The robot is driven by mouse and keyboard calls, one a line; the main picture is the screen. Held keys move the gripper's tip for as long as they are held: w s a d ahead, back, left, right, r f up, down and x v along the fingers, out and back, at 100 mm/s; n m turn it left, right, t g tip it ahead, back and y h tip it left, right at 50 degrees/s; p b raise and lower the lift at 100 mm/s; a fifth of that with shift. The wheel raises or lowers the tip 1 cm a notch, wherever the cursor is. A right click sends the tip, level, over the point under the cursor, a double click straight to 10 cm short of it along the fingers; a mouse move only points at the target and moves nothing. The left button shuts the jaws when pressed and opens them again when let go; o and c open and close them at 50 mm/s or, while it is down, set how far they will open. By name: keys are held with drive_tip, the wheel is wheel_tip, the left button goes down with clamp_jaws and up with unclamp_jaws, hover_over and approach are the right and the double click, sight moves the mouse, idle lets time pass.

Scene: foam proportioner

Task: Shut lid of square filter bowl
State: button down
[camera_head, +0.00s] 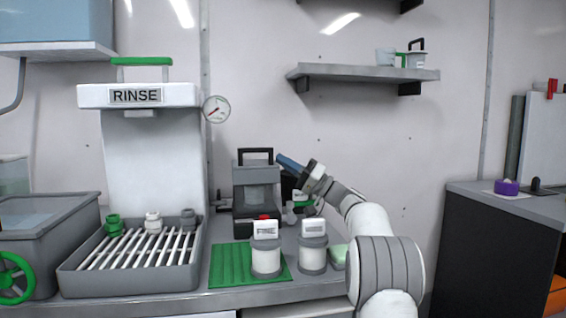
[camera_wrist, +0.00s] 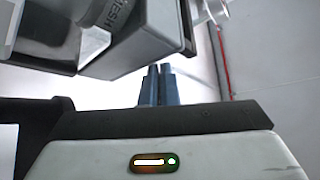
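A grey square housing (camera_head: 243,176) with a pale window and a black handle on top stands at the back of the bench. I take it for the square filter bowl, but its lid's position is not clear. My gripper (camera_head: 281,158) is just right of its upper part, with blue fingers together and pointing up-left. In the wrist view the fingers (camera_wrist: 160,72) lie side by side with nothing between them. A grey box marked MESH (camera_wrist: 135,38) is close above them there; I cannot tell whether they touch. My arm hides part of the bench behind it.
Two white-capped jars (camera_head: 266,256) (camera_head: 313,254) stand in front, one on a green ribbed mat (camera_head: 230,265). A rinse station with a slatted tray (camera_head: 130,282) is at left. A wall shelf (camera_head: 360,73) hangs above right.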

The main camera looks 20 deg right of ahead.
drive_tip(key=shift+a+f, duration=0.1)
drive_tip(key=shift+f, duration=0.35)
